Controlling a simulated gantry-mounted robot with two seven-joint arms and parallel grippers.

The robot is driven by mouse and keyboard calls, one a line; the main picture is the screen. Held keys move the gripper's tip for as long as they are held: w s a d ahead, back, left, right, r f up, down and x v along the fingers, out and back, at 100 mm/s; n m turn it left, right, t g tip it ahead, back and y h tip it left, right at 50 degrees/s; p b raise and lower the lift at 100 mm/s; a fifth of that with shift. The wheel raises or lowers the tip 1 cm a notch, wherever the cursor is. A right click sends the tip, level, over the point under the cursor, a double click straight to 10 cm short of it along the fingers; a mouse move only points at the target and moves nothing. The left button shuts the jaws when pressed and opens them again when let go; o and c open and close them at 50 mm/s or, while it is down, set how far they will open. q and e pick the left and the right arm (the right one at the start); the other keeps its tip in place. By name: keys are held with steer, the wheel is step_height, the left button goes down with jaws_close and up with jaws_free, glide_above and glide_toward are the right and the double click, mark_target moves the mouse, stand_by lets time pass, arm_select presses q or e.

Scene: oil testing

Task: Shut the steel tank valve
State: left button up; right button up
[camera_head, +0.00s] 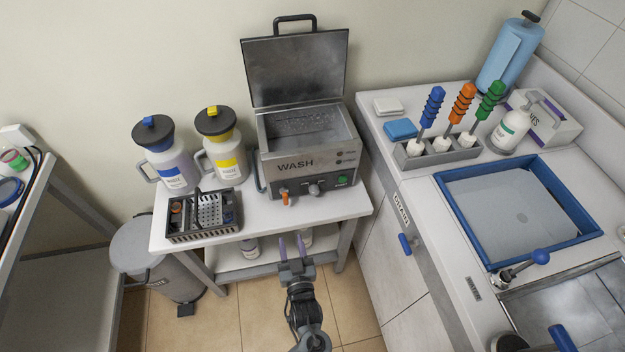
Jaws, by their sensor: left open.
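The steel tank (272,180) marked "WASH" stands on the white table at the back, its hinged lid (296,68) raised. A small valve with an orange handle (285,199) sits low on its front, left of a dark knob. The handle appears to point down toward the table edge; whether the valve is open or shut I cannot tell. My left gripper (291,246) is in front of the table, below the valve in the picture and apart from it. Its two purple fingers are spread with nothing between them. My right gripper is out of view.
Two jugs, one blue-labelled (173,170) and one yellow-labelled (227,162), and a dark basket (177,237) stand left of the tank. The counter with a blue-rimmed basin (450,180) is at right. A grey bin (134,250) stands at left.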

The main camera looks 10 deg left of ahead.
mark_target(285, 198)
arm_select(q)
steer(key=shift+t, duration=0.3)
steer(key=w+a+r, duration=0.1)
steer(key=w, duration=0.2)
steer(key=w+a+r, duration=0.2)
steer(key=w, duration=0.2)
steer(key=w+a+r, duration=0.1)
steer(key=w+r, duration=0.1)
steer(key=w, duration=0.1)
steer(key=shift+w+a+r+p, duration=0.15)
steer(key=shift+w+a+p, duration=0.05)
steer(key=shift+w+p, duration=0.15)
steer(key=shift+x, duration=0.9)
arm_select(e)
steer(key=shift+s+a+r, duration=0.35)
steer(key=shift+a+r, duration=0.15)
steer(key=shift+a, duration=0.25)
arm_select(q)
jaws_close()
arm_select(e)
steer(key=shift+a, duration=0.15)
